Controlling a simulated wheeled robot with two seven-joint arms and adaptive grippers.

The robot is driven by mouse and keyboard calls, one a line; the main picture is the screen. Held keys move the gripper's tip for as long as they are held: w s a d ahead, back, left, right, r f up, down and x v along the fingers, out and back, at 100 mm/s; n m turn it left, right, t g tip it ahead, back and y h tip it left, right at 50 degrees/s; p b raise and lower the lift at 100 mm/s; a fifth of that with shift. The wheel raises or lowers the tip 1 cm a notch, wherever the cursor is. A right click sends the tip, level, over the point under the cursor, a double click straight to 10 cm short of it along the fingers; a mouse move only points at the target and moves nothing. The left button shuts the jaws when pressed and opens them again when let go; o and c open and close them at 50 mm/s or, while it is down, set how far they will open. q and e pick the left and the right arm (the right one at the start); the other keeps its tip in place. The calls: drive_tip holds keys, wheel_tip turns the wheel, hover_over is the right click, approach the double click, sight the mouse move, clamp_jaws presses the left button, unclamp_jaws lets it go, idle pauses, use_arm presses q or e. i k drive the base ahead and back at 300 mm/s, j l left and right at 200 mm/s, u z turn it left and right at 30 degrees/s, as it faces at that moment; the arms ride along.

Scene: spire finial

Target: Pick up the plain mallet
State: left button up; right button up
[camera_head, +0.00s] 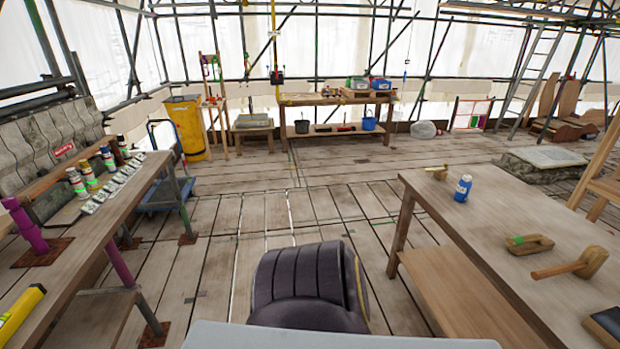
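A wooden mallet (583,264) lies on the right-hand wooden table (505,232), near its right side. Its handle points left and its head is at the right; I see no coloured mark on it. A smaller wooden mallet-like tool (437,172) lies at the far left corner of the same table. A wooden tool with a green patch (530,243) lies just behind the nearer mallet; its kind is hard to tell. Neither of my grippers is in view.
A blue bottle (463,188) stands on the right table, and a dark block (606,324) lies at its near right. The left bench (85,231) holds several tubes and small pieces. Plank floor (270,217) lies open between them. A workbench (335,99) stands at the back.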

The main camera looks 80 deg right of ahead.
sight(594, 256)
drive_tip(key=z, duration=4.7)
